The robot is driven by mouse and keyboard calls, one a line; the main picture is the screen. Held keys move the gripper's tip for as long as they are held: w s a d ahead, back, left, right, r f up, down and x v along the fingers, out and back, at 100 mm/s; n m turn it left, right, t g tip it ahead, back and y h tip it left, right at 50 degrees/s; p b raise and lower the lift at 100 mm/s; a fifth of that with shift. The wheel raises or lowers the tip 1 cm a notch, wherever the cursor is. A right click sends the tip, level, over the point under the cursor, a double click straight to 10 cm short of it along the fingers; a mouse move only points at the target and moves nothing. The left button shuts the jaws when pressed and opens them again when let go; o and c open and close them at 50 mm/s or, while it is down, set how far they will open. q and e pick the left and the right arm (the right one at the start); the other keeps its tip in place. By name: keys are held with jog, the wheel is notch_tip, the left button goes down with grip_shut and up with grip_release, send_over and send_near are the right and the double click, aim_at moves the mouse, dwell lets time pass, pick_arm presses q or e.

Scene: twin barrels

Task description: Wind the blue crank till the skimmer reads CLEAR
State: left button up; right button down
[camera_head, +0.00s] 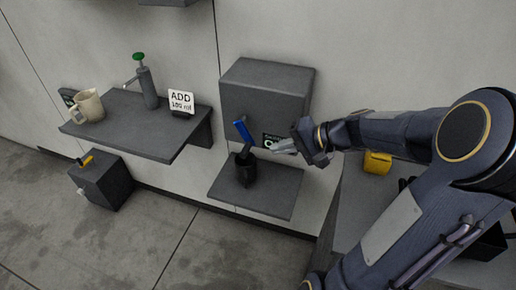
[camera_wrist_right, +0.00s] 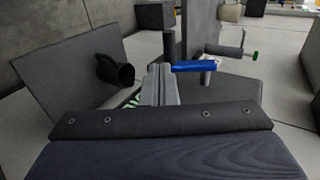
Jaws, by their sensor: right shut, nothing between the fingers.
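The blue crank (camera_head: 242,131) sticks out from the front of a dark grey wall box (camera_head: 265,85). It also shows in the right wrist view (camera_wrist_right: 194,66), just right of my fingertips. My right gripper (camera_head: 275,147) is shut and empty, to the right of the crank; I cannot tell whether it touches it. A small dark display with green lettering (camera_head: 271,138) sits on the box; my gripper partly covers it and its reading cannot be made out. A black mug (camera_head: 246,170) stands on the shelf (camera_head: 270,200) below the crank. My left gripper is not in view.
A shelf (camera_head: 130,122) to the left holds a beige mug (camera_head: 88,105), a green-topped dispenser (camera_head: 148,88) and an "ADD" sign (camera_head: 181,101). Below it is a dark box with a yellow handle (camera_head: 87,160). A yellow object (camera_head: 377,162) sits behind my right arm.

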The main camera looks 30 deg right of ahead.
aim_at(243, 156)
jog(key=r+x, duration=0.1)
jog(key=x, duration=0.5)
jog(key=shift+w+a, duration=0.3)
jog(key=shift+f, duration=0.1)
jog(key=shift+w+a+f+t+y+b, duration=0.6)
jog(key=shift+t+y+b, duration=0.2)
jog(key=shift+b, duration=3.4)
jog(key=shift+w+a+f+t+y+b, duration=0.45)
jog(key=shift+f+t+y+b, duration=0.3)
jog(key=shift+b, duration=3.4)
jog(key=shift+w+a+f+t+y+b, duration=0.4)
jog(key=shift+w+f+t+y+b, duration=0.35)
jog(key=shift+b, duration=3.45)
jog(key=shift+r, duration=0.15)
jog(key=shift+s, duration=0.1)
